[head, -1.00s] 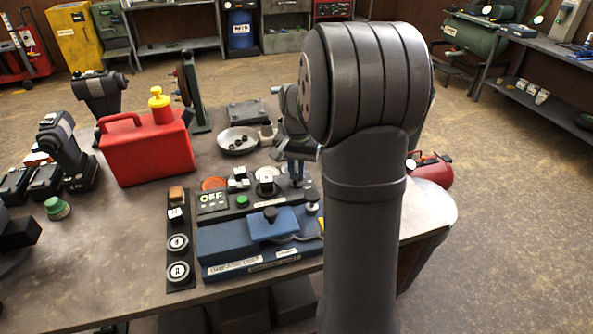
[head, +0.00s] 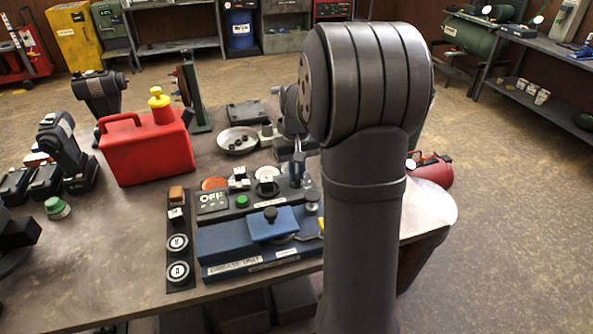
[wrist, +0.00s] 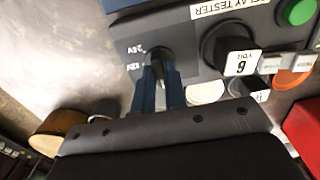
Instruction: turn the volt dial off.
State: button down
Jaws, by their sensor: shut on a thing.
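The volt dial (wrist: 157,66) is a dark knob on the grey relay tester (wrist: 190,38) in the wrist view, beside the marks 24V and 12V. My gripper (wrist: 160,80) has its two blue fingers around the dial and is shut on it. The fingers hide much of the dial, and I cannot tell which mark it points to. In the head view my gripper (head: 298,172) is at the right end of the tester, partly behind my arm.
A black knob (wrist: 222,45) with a white label sits close to the right of my fingers in the wrist view, with a green button (wrist: 297,12) beyond it. A blue grease unit (head: 240,245) stands in front of the tester. A red can (head: 148,152) stands to the left.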

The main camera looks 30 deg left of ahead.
aim_at(297, 174)
dwell(0.3)
jog(key=c, duration=1.5)
grip_release()
jog(key=shift+o, duration=0.2)
jog(key=shift+r, duration=0.15)
notch_tip(297, 174, up, 17)
jog(key=shift+r, duration=1.6)
jog(key=w+d, duration=0.4)
jog(key=d, duration=1.2)
jog(key=shift+w+d, duration=0.15)
jog(key=shift+d, duration=0.15)
